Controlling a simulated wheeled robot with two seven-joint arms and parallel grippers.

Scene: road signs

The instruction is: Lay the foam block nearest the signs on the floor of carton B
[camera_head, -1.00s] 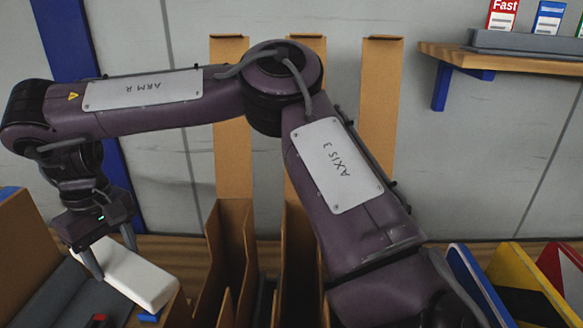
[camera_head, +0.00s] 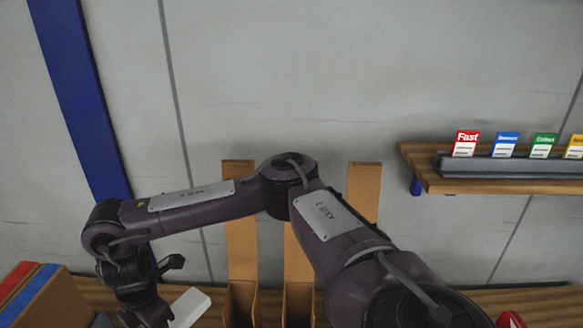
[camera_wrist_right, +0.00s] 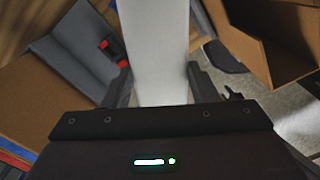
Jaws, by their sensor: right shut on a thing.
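My right gripper (camera_wrist_right: 160,88) is shut on a white foam block (camera_wrist_right: 155,50), with one finger on each side of it in the right wrist view. In the head view the block (camera_head: 190,306) shows at the bottom edge, beside my right gripper (camera_head: 148,314), whose fingertips are hidden or cut off. Brown open cartons with tall raised flaps (camera_head: 241,235) stand at the bottom centre, partly behind my right arm. I cannot read which is carton B. Of the signs, only a red piece (camera_head: 511,320) shows at lower right. My left gripper is not in view.
A wooden shelf (camera_head: 470,186) with coloured cards is on the wall at right. In the right wrist view, a grey surface (camera_wrist_right: 75,50) with a red-black object lies left of the block; cardboard is at right.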

